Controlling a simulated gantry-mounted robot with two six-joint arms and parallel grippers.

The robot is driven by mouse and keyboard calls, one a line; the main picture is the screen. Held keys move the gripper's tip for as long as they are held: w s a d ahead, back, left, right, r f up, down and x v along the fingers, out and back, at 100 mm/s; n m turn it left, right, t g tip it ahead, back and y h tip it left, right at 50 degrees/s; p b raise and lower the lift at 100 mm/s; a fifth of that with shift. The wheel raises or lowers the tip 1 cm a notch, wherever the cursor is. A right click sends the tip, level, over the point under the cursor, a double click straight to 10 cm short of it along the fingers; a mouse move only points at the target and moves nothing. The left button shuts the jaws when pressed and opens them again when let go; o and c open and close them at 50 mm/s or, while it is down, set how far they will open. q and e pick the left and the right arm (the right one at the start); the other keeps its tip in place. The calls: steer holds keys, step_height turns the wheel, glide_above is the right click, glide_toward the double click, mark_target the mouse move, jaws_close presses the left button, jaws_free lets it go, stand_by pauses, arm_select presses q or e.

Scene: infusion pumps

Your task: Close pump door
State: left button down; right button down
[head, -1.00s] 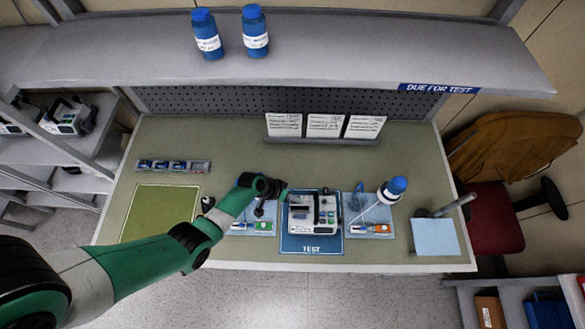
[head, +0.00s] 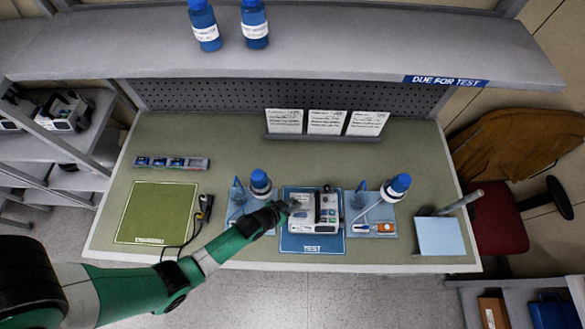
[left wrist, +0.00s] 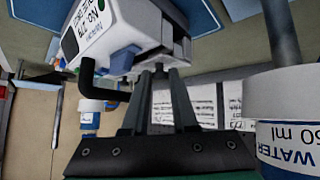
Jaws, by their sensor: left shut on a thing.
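The white and grey infusion pump (head: 318,213) stands on the blue TEST mat (head: 312,247). It also fills the upper middle of the left wrist view (left wrist: 115,35), tilted by the camera's angle. My left gripper (head: 286,207) is at the pump's left side. In the left wrist view its fingertips (left wrist: 159,70) are close together at the pump's edge, shut on what looks like the pump door. The held part is mostly hidden, and I cannot tell the door's angle. My right gripper is in neither view.
A left tray (head: 236,229) with a blue-capped bottle (head: 261,182) is close beside my left gripper; the water bottle looms in the left wrist view (left wrist: 290,120). A right tray (head: 375,230) holds another bottle (head: 397,187). A green mat (head: 157,212) lies left.

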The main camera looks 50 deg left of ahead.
arm_select(q)
steer(key=shift+s+d+f+t+b, duration=0.15)
steer(key=shift+f+t+b, duration=0.35)
steer(key=shift+b, duration=0.35)
steer(key=shift+m+y+b, duration=0.3)
steer(key=shift+y+b, duration=0.2)
steer(key=shift+b, duration=0.15)
steer(key=c, duration=0.7)
jaws_free()
steer(key=shift+r, duration=0.1)
